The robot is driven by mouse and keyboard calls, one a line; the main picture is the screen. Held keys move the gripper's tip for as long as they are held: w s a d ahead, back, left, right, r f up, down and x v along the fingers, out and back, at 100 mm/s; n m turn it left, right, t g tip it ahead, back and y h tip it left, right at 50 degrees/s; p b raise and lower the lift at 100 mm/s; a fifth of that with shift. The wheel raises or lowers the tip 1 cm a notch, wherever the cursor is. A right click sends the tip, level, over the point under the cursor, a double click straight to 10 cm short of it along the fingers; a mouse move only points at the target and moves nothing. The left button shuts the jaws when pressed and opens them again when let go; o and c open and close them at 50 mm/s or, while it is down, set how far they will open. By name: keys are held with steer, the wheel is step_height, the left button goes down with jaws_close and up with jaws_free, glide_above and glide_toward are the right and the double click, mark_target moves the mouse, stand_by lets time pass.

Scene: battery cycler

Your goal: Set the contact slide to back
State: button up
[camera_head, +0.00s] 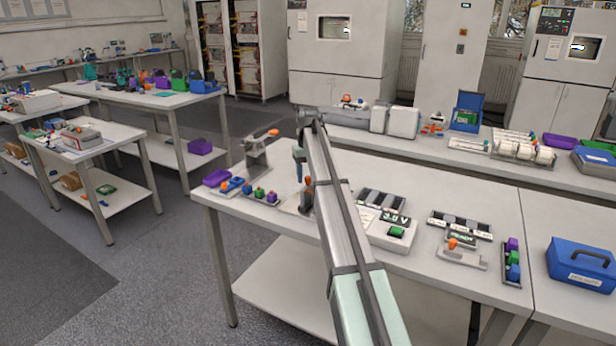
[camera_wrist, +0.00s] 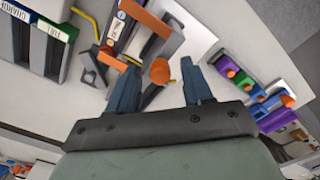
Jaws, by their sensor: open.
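My gripper (camera_head: 299,165) is above the left part of the near table in the head view. In the wrist view its two blue-grey fingers (camera_wrist: 159,66) are apart. An orange round knob (camera_wrist: 160,71) shows between the fingertips; I cannot tell whether either finger touches it. It appears to be the orange knob (camera_head: 308,183) beside my arm in the head view, on a light plate partly hidden by the arm. Another orange knob (camera_head: 453,243) sits on a flat grey slide-like fixture (camera_head: 465,256) further right. The pictures do not settle which is the contact slide.
A stand with an orange lever (camera_head: 265,134) rises left of my gripper. Colored blocks (camera_head: 259,193) lie at the table's front left; they also show in the wrist view (camera_wrist: 245,85). A display unit (camera_head: 395,233) stands right of the arm, a blue case (camera_head: 581,263) far right.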

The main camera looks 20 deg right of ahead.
steer(key=shift+f, duration=0.3)
steer(key=shift+c, duration=0.2)
jaws_close()
stand_by(0.3)
